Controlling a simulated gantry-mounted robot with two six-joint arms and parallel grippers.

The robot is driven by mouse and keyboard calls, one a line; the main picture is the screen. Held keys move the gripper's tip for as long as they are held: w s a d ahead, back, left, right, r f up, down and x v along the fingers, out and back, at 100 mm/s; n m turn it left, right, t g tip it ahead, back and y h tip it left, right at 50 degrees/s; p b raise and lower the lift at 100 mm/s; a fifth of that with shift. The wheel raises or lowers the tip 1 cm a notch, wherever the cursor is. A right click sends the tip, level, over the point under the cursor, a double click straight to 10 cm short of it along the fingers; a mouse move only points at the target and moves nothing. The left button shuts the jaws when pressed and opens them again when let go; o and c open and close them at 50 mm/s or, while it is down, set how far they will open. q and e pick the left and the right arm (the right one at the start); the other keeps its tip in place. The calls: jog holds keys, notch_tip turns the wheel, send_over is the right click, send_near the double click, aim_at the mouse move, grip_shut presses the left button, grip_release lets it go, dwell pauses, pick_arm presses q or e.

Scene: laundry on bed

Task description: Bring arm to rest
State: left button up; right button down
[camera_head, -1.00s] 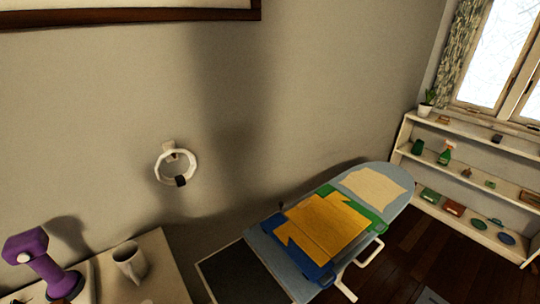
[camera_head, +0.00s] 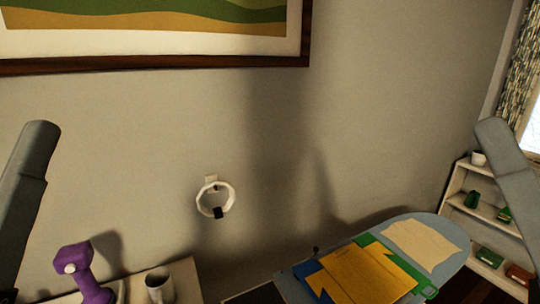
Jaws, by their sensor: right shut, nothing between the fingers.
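My right arm (camera_head: 512,175) rises as a grey link at the right edge, in front of the shelf. Its gripper is shut and empty; its fingertips are hard to make out. My left arm (camera_head: 28,175) shows as a similar grey link at the left edge, and its gripper is out of view. Both arms appear raised and apart from the objects. The ironing board (camera_head: 452,256) stands at the lower right with a yellow, blue and green folded garment (camera_head: 365,275) and a cream cloth (camera_head: 418,243) on it.
A white ring holder (camera_head: 203,199) hangs on the wall below a framed picture (camera_head: 150,64). The white shelf (camera_head: 457,183) stands at the right.

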notch_tip(320, 180, up, 26)
jog(key=d+n+h+p, duration=0.2)
jog(key=n+h+p, duration=0.1)
jog(key=p, duration=2.3)
jog(key=shift+s+d+r+t+h, duration=0.2)
jog(key=shift+d+t+h, duration=0.15)
jog(key=shift+h, duration=0.25)
